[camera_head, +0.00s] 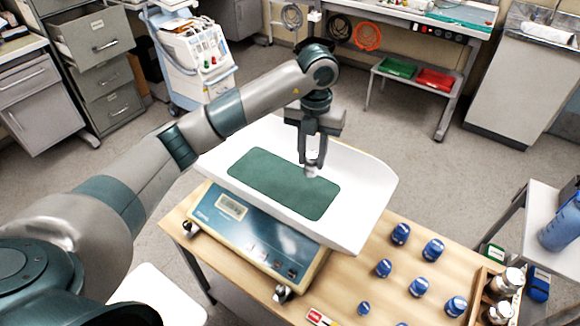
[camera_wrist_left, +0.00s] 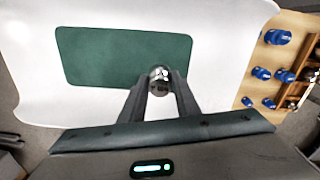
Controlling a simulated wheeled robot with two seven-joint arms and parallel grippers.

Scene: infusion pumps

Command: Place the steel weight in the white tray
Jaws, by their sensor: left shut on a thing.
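The white tray (camera_head: 370,196) is a wide curved pan on top of a scale, with a green mat (camera_head: 285,183) in its middle. It also fills much of the left wrist view (camera_wrist_left: 215,50). My left gripper (camera_head: 313,168) is over the tray, near the right part of the mat, pointing down. It is shut on the steel weight (camera_wrist_left: 159,76), a small shiny piece between the fingertips. The weight shows only partly in the head view (camera_head: 311,172). I cannot tell whether it touches the mat or hangs just above it. My right gripper is not in view.
The scale (camera_head: 255,240) stands on a wooden table (camera_head: 340,285). A wooden box (camera_head: 493,300) with steel pieces is at the lower right. The tray around the gripper is clear.

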